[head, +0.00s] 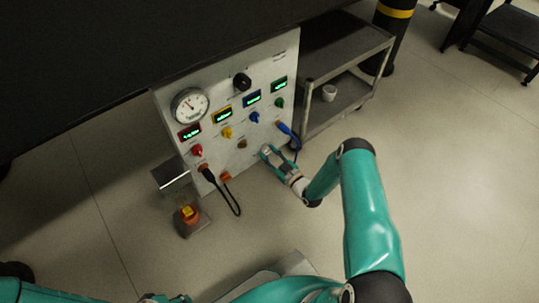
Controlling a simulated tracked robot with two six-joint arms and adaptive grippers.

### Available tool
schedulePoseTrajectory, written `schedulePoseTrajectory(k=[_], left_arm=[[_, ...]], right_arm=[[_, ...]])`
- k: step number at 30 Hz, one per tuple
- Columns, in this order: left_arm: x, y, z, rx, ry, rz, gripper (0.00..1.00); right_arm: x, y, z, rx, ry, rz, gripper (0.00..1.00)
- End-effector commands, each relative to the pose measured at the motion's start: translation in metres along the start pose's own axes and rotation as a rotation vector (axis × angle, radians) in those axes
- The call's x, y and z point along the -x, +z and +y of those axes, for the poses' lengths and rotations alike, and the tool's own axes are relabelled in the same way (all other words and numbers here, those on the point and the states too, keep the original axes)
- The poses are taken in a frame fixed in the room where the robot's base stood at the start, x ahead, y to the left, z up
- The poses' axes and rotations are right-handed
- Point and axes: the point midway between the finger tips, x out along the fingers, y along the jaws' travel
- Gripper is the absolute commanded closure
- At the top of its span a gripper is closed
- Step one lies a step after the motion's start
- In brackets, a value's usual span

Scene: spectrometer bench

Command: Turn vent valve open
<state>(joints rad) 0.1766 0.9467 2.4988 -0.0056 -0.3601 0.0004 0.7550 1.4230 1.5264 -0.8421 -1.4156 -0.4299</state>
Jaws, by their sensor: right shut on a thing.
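A pale upright panel (173,103) carries a round gauge (189,105), a black knob (242,82) and several coloured knobs. My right gripper (268,151) is at the panel's lower right face, its fingers closed around a small fitting there, which I take as the vent valve. The fingers mostly hide this fitting, and its turn angle cannot be made out. The panel's labels are too small to read. A bit of what seems to be my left gripper (180,298) shows at the bottom edge, away from the panel; its fingers are not clear.
A black plug (207,174) with a hanging cable is lower left.

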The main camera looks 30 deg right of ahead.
Motion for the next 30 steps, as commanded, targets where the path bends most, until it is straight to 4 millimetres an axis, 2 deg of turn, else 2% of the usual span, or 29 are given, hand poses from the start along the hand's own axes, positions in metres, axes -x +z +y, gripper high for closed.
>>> schedulePoseTrajectory(k=[14,20,30], left_arm=[[0.0000,0.0000,0.0000,0.000,0.000,0.000,0.60],[-0.0001,0.0000,0.0000,0.000,0.000,0.000,0.60],[-0.0001,0.0000,0.0000,0.000,0.000,0.000,0.60]], right_arm=[[0.0002,0.0005,-0.0008,-0.079,-0.002,-0.001,0.99],[0.0002,0.0008,-0.0007,-0.208,-0.002,-0.002,0.99],[0.0003,0.0012,-0.0003,-0.519,-0.001,-0.003,0.99]])
